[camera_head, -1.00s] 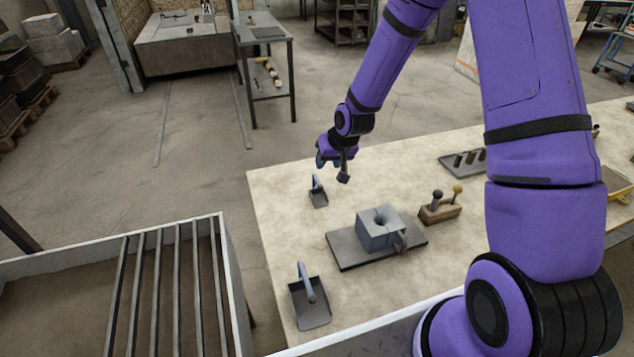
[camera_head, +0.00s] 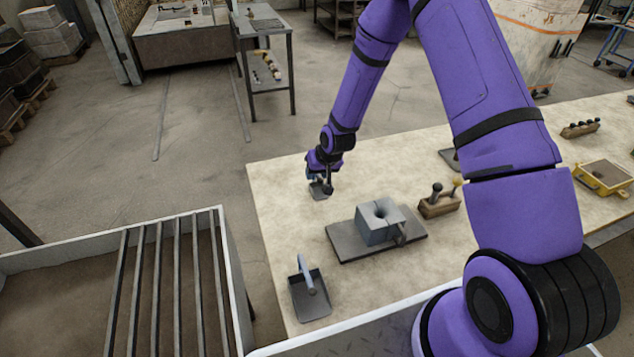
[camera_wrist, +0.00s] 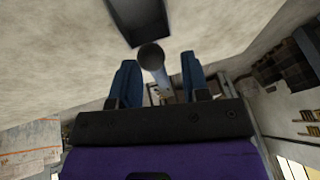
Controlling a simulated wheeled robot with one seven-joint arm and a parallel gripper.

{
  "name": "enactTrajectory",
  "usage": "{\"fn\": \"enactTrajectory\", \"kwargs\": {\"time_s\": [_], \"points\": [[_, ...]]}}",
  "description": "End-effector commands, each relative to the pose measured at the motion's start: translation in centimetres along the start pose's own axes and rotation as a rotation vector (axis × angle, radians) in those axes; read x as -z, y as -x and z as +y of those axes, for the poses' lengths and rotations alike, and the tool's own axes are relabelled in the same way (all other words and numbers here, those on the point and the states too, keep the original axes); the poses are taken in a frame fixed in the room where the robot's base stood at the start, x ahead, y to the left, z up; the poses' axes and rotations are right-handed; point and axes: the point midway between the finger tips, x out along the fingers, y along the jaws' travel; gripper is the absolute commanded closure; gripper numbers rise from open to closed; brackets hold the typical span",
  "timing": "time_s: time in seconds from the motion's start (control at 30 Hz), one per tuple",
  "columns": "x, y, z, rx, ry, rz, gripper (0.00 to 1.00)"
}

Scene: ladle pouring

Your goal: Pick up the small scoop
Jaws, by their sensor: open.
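The small scoop (camera_head: 319,191) lies near the far left part of the table, mostly covered by my gripper in the head view. In the wrist view its dark pan (camera_wrist: 140,18) is at the top and its handle (camera_wrist: 152,60) points towards me. My gripper (camera_wrist: 160,85) is open. Its two blue fingers stand on either side of the handle, with a gap showing on each side. The larger scoop (camera_head: 311,292) rests near the table's front left corner, with its grey-blue handle raised.
A grey block with a hole (camera_head: 378,224) stands on a dark plate (camera_head: 350,247) in mid-table. A wooden holder with knobbed tools (camera_head: 437,207) is right of it. A barred bin (camera_head: 227,270) adjoins the left front. The table between both scoops is clear.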

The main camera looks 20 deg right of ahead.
Motion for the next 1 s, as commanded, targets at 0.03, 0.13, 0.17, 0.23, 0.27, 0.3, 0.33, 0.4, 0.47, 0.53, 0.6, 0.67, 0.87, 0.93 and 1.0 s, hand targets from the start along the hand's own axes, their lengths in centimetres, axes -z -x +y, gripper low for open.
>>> {"fn": "enactTrajectory", "kwargs": {"time_s": [0.03, 0.13, 0.17, 0.23, 0.27, 0.3, 0.33, 0.4, 0.47, 0.53, 0.6, 0.67, 0.87, 0.93, 1.0], "points": [[-0.01, -0.36, 0.01, 0.0, 0.0, 0.0, 0.57], [-0.01, -0.64, 0.03, 0.0, 0.0, 0.0, 0.57], [-0.01, -0.65, 0.03, 0.0, 0.0, 0.0, 0.57], [0.0, -0.64, 0.03, 0.0, 0.0, 0.001, 0.57], [0.0, -0.63, 0.03, 0.0, 0.0, 0.001, 0.57], [0.0, -0.63, 0.03, 0.0, 0.0, 0.001, 0.57], [0.0, -0.63, 0.03, 0.0, 0.0, 0.001, 0.6], [0.0, -0.62, 0.03, 0.0, 0.0, 0.001, 0.76], [0.0, -0.62, 0.03, 0.0, 0.0, 0.001, 0.9], [0.0, -0.61, 0.03, 0.0, 0.0, 0.0, 1.0], [0.0, -0.61, 0.03, 0.0, 0.0, 0.0, 1.0], [0.0, -0.61, 0.03, 0.0, 0.0, 0.001, 1.0], [0.0, -0.59, 0.01, 0.0, 0.0, 0.0, 1.0], [0.07, -0.46, -0.02, 0.0, 0.0, 0.001, 1.0], [0.19, -0.2, -0.07, 0.0, 0.0, 0.001, 1.0]]}}
